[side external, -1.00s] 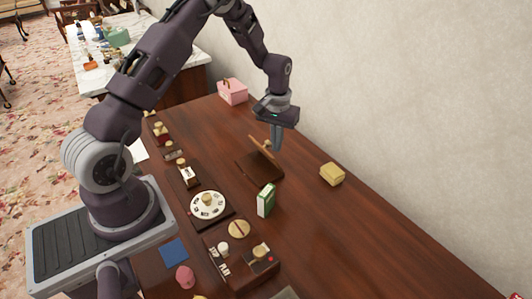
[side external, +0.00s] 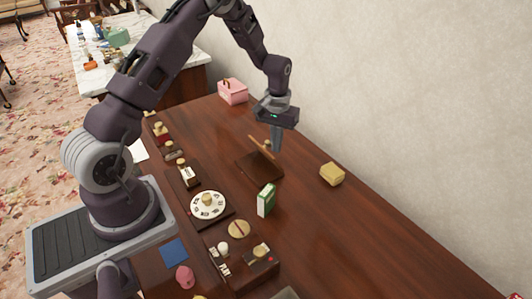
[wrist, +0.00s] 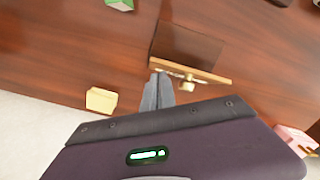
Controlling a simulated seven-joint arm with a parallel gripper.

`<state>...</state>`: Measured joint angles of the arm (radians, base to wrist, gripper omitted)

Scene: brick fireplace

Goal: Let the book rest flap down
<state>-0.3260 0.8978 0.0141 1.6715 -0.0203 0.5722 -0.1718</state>
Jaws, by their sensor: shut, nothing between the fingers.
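The book rest is a dark brown wooden base (side external: 259,167) lying on the table, with a lighter wooden flap (side external: 262,147) raised at a tilt from it. In the wrist view the flap (wrist: 193,69) shows nearly edge-on, with a small tan knob on its near side, and the base (wrist: 185,45) lies beyond it. My gripper (side external: 276,150) is shut and empty, pointing down on the wall side of the flap. In the wrist view its fingertips (wrist: 158,78) are close to the flap's left end; I cannot tell whether they touch it.
A yellow block (side external: 332,174) lies right of the rest, and a green box (side external: 266,200) stands in front. A pink case (side external: 233,91) is at the back by the wall. A dial panel (side external: 208,205) and other small fixtures line the left side. The table's right front is clear.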

